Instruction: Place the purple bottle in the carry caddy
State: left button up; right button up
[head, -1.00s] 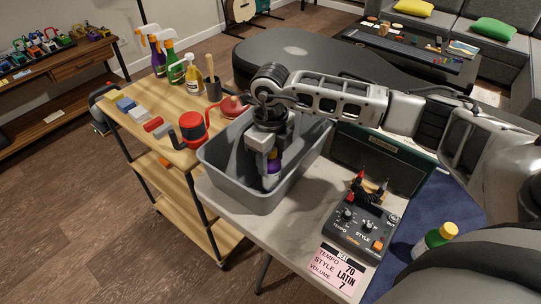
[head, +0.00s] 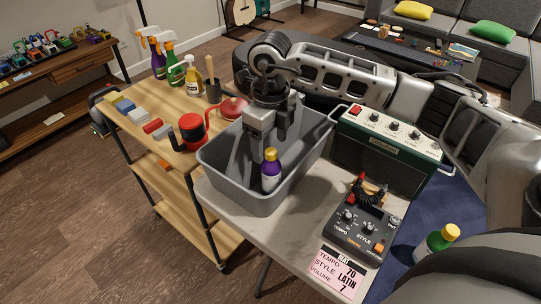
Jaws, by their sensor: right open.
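The purple bottle (head: 270,176) has a yellow cap and a pale label. It stands upright inside the grey carry caddy (head: 222,178), near the caddy's front right wall. My right gripper (head: 270,145) is open and empty above and just behind the bottle, over the caddy. The bottle's cap shows clear of the fingers, though a small gap or light touch is hard to tell. The caddy sits on the pale table. My left gripper is not in view.
A green amplifier (head: 388,150) stands right of the caddy, with a black rhythm box (head: 362,228) in front. A wooden cart (head: 150,125) at left holds spray bottles and a red mug.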

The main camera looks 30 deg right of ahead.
notch_tip(320, 180, up, 6)
jog(key=shift+r, duration=0.25)
dwell(0.5)
